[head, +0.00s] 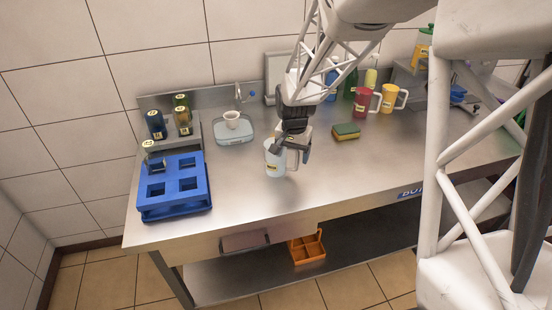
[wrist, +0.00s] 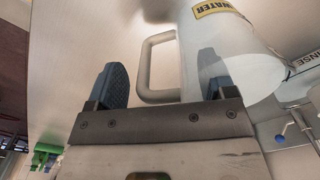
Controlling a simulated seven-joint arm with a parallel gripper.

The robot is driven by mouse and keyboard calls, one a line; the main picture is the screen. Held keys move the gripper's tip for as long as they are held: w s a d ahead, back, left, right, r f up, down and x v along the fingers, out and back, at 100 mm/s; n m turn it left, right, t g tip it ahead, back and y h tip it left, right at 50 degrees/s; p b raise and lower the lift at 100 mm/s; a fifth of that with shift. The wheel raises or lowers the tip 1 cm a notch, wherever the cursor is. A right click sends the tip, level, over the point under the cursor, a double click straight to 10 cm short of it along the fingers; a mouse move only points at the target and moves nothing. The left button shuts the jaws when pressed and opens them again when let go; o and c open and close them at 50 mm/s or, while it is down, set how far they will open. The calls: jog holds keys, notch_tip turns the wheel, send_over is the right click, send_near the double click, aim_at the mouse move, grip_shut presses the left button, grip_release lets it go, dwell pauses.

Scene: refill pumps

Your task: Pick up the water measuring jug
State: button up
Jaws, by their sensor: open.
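The water measuring jug (head: 273,163) is a pale, translucent jug with a yellow label, standing upright on the steel counter. In the wrist view the jug (wrist: 245,50) shows its "WATER" label at the top, with its pale handle (wrist: 146,66) to the left of the body. My gripper (head: 292,148) is at the jug, over its handle side. In the wrist view my gripper (wrist: 160,85) is open, with the handle between its two blue-grey fingers. The right finger overlaps the jug's body in the picture; I cannot tell whether it touches.
A blue rack (head: 172,205) with square holes stands at the left. A sponge (head: 346,131), a red jug (head: 363,103) and a yellow jug (head: 389,98) are to the right. The front counter is clear.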

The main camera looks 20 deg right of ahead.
dwell(0.5)
jog(key=c, duration=1.3)
jog(key=shift+r, duration=0.1)
jog(key=shift+r, duration=0.75)
notch_tip(320, 180, up, 2)
jog(key=shift+r, duration=0.1)
jog(key=s, duration=0.5)
jog(key=s+a, duration=0.1)
jog(key=s, duration=0.4)
jog(key=s+r, duration=0.1)
jog(key=s, duration=0.4)
jog(key=shift+s+a, duration=0.25)
jog(key=shift+s, duration=0.15)
